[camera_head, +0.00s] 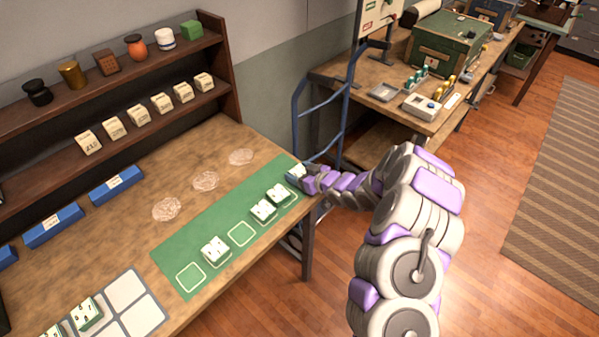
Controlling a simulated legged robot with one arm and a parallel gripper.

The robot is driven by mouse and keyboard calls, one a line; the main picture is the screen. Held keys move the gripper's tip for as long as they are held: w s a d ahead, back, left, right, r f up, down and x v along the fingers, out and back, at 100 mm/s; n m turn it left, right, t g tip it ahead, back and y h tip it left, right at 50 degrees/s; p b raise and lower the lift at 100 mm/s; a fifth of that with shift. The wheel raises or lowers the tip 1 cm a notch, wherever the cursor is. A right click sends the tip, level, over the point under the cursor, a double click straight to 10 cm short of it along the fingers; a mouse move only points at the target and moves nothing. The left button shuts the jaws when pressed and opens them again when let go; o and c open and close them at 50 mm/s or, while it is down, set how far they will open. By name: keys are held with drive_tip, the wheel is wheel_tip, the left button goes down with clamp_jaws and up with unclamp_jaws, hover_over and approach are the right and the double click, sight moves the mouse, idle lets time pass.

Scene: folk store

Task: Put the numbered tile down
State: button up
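A green mat (170,257) with white outlined squares lies along the right part of the wooden table. White numbered tiles stand on it: one near the lower end (215,250), one farther up (263,210) and one close to the upper end (278,195). Two outlined squares, at the lower end (190,277) and the middle (241,234), are empty. My gripper (297,173) is at the table's far right corner, just beyond the uppermost tile. A small pale, bluish shape shows at its tip; I cannot tell whether it is a held tile or the fingers.
A grey tray (127,288) at the lower left holds more numbered tiles (85,314). Three pale round patches (205,181) lie behind the mat. Blue holders (116,184) and a loaded shelf (222,95) stand at the back. A blue hand truck (334,120) and a workbench (340,80) are beyond my gripper.

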drive_tip(key=o, duration=0.4)
drive_tip(key=shift+c, duration=0.2)
drive_tip(key=shift+b, duration=0.35)
drive_tip(key=p+v, duration=0.4)
drive_tip(key=v, duration=1.3)
drive_tip(key=shift+s+d+f, duration=0.2)
drive_tip(key=shift+d+f, duration=0.1)
